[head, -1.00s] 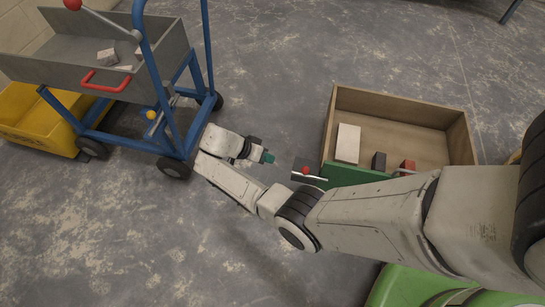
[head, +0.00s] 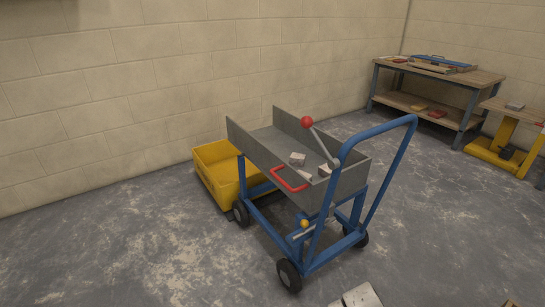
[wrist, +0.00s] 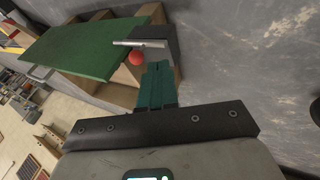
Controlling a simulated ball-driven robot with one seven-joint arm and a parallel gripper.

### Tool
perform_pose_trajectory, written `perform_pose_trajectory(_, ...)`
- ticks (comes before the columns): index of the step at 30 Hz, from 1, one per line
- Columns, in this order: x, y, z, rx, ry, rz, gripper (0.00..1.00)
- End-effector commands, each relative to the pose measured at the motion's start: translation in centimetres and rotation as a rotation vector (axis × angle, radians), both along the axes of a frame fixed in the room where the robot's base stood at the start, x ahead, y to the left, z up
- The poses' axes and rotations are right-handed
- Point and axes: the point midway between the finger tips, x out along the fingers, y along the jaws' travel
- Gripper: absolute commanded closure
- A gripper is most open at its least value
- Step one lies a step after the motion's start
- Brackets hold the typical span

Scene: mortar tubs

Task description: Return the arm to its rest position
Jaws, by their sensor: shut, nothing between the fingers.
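My gripper (wrist: 156,68) shows in the wrist view, its two teal fingers together with nothing between them. The fingertips point toward a dark block (wrist: 160,42) with a red ball (wrist: 136,58) and a pale metal bar (wrist: 140,43) beside it. I cannot tell from this view whether the fingers touch any of these. In the head view only a small pale piece of my arm (head: 360,295) shows at the bottom edge, and the gripper is out of that picture.
A blue cart with a grey tipping tub (head: 345,182) stands mid-picture, with a yellow tub (head: 215,172) behind it. A workbench (head: 440,72) and a yellow stand (head: 500,135) are at the right. A green panel (wrist: 85,45) lies by the wooden box (wrist: 123,85). The floor at left is clear.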

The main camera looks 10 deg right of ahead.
Motion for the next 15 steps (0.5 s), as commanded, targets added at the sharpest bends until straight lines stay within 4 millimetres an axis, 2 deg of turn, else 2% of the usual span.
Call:
perform_pose_trajectory(1,-1.4,0.4,-0.1,0.045,0.001,0.06,1.0)
perform_pose_trajectory(8,-6.4,3.0,1.4,0.264,-0.008,0.405,1.0)
perform_pose_trajectory(15,-11.1,6.3,5.1,0.428,-0.045,0.791,1.0)
